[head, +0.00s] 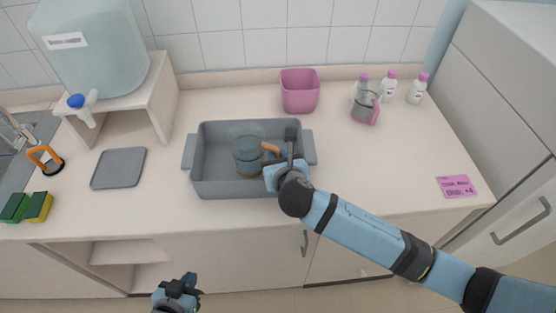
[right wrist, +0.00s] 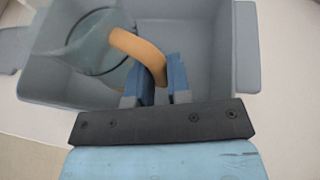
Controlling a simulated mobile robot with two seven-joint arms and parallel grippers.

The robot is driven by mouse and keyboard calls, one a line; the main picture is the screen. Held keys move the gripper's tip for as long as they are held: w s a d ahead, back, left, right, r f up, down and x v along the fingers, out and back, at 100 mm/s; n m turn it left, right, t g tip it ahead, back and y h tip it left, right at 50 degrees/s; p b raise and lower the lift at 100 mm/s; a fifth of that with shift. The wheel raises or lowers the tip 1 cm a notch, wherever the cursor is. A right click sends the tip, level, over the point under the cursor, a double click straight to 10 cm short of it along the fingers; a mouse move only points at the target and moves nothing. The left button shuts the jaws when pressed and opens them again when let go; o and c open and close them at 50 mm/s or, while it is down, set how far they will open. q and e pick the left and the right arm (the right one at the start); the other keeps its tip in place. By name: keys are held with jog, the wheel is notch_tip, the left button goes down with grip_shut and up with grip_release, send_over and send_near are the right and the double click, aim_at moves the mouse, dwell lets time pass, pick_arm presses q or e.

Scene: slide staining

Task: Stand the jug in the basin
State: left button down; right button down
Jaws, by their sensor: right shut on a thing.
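The jug (head: 246,146) is clear with an orange handle (head: 270,148) and stands about upright inside the grey basin (head: 215,190). Whether its base touches the basin floor I cannot tell. My right gripper (head: 279,160) is over the basin's right part, shut on the jug's handle. In the right wrist view the fingers (right wrist: 160,82) close around the orange handle (right wrist: 140,50), with the jug's clear body (right wrist: 85,45) to the left and the basin wall (right wrist: 240,50) to the right. My left gripper (head: 178,287) is low in front of the counter, away from everything; its jaws are unclear.
A pink tub (head: 300,92) stands behind the basin. A clear pink-handled pitcher (head: 364,105) and several pink-capped bottles (head: 388,88) stand at the back right. A water tank (head: 95,50) on a stand (head: 150,95), a grey mat (head: 118,168) and sponges (head: 38,207) are left. The right counter is mostly clear.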

jog(key=shift+f, duration=0.35)
jog(key=shift+f, duration=0.1)
jog(key=shift+f, duration=0.4)
jog(key=shift+f, duration=0.1)
jog(key=c, duration=1.1)
grip_release()
jog(key=shift+f, duration=0.1)
